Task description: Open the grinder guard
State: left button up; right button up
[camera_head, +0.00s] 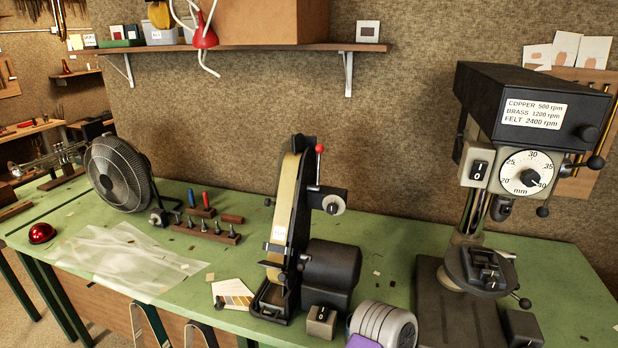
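The grinder is an upright belt machine (290,215) with a tan belt (285,195), standing on the green bench at the middle of the head view. A dark curved part runs along the top and right edge of the belt, with a red-knobbed lever (319,150) beside it. I cannot tell for sure which part is the guard, or whether it is open. A dark motor housing (332,264) sits at the right of the belt, with a small switch box (321,321) in front. Neither of my grippers shows in this view.
A drill press (530,105) stands at the right. A fan (119,174), a red dome (42,233), a clear plastic sheet (125,262) and a rack of small tools (206,232) are at the left. A grey ribbed object (384,322) is at the front. A shelf (235,48) hangs above.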

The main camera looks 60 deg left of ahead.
aim_at(268, 202)
jog(key=z, duration=1.95)
jog(key=k, duration=1.95)
jog(key=u, duration=5.15)
jog(key=k, duration=1)
jog(key=z, duration=0.3)
